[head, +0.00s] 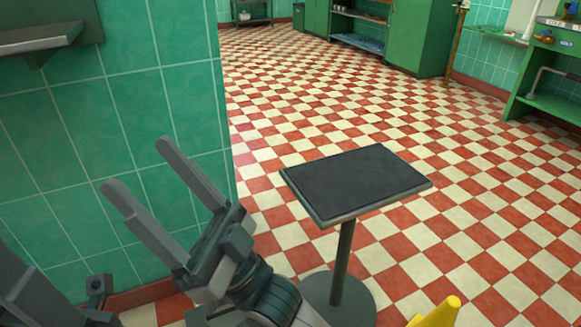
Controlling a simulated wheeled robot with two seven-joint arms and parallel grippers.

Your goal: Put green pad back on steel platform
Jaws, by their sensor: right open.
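I see no green pad in the head view. A small pedestal stand (355,183) with a dark flat top and a grey metal rim stands right of centre on a round grey base; I cannot tell if it is the steel platform. Its top looks bare. My right gripper (137,165) is open and empty, left of the stand, its two grey fingers pointing up and left in front of the green tiled wall. Dark grey parts of mine show at the lower left edge; I cannot make out the left gripper's jaws there.
A grey metal shelf (40,37) is fixed to the green tiled wall (120,90) at upper left. A yellow object (437,313) is cut off at the bottom edge. Green cabinets (420,35) stand far back. The red and cream checkered floor (330,95) between is clear.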

